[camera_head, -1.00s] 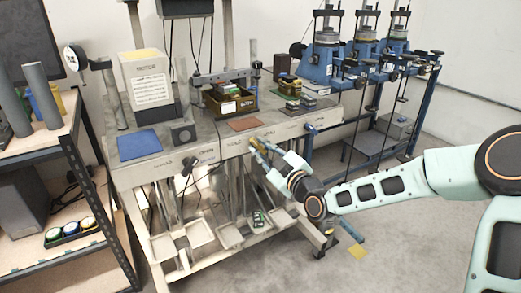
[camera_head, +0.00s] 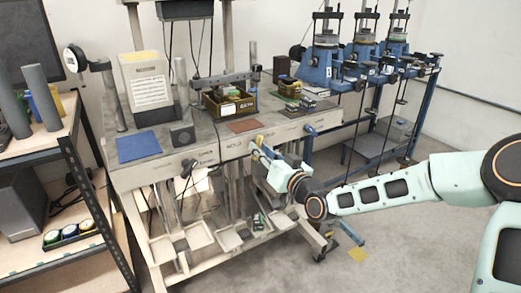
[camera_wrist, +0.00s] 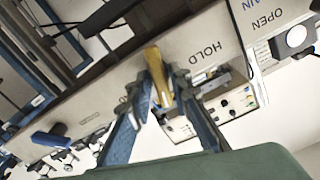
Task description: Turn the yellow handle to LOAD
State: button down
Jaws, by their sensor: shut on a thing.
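The yellow handle (camera_head: 259,141) is on the front panel of the pale bench, right of its middle. In the wrist view the yellow handle (camera_wrist: 155,72) stands between my two fingers, with its free end toward the top. My gripper (camera_head: 263,150) is shut on it; its blue-grey fingers also show in the wrist view (camera_wrist: 160,98), one on each side. The word HOLD (camera_wrist: 206,54) is on the panel to the right of the handle. Lettering left of the handle is mostly hidden by a finger, and I cannot read LOAD.
A blue handle (camera_head: 310,130) is on the panel right of my gripper. Blue presses (camera_head: 327,62) stand at the back right. A shelf (camera_head: 62,150) is at the left.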

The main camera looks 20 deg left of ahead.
jog(key=m, duration=0.5)
jog(key=shift+m+p, duration=0.3)
jog(key=shift+p, duration=0.05)
dwell(0.4)
jog(key=c, duration=2)
grip_release()
jog(key=shift+o, duration=0.2)
jog(key=shift+d, duration=0.15)
jog(key=v, duration=1.1)
jog(key=shift+s+d, duration=0.3)
